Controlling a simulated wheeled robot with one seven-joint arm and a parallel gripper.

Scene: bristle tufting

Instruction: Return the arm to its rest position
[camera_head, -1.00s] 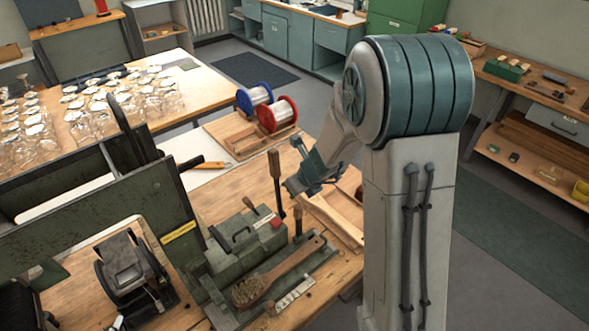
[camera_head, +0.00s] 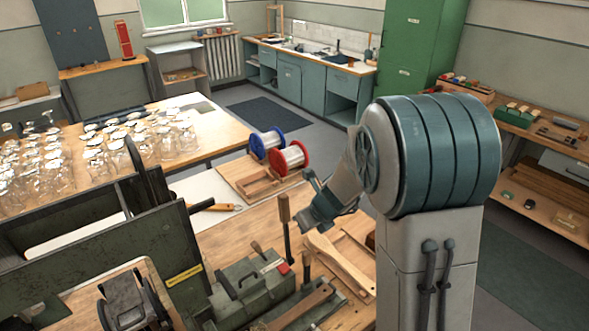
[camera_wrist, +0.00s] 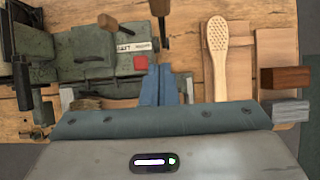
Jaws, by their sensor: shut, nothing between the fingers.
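My arm reaches over the wooden workbench (camera_head: 225,237) in the head view, bent down from its large teal joint. My gripper's fingers (camera_wrist: 160,70) are together and empty in the wrist view. They are over the bench, beside the green tufting fixture (camera_wrist: 95,52) and left of a pale wooden brush body with holes in its head (camera_wrist: 217,45). The fixture (camera_head: 240,288) also shows in the head view, below and left of the gripper. The fingertips are not clear in the head view.
An upright wooden-handled tool (camera_head: 285,215) stands close to the gripper. Blue (camera_head: 262,141) and red (camera_head: 292,158) spools stand on a wooden board behind. Brown (camera_wrist: 285,80) and grey (camera_wrist: 290,110) blocks lie at the wrist view's right.

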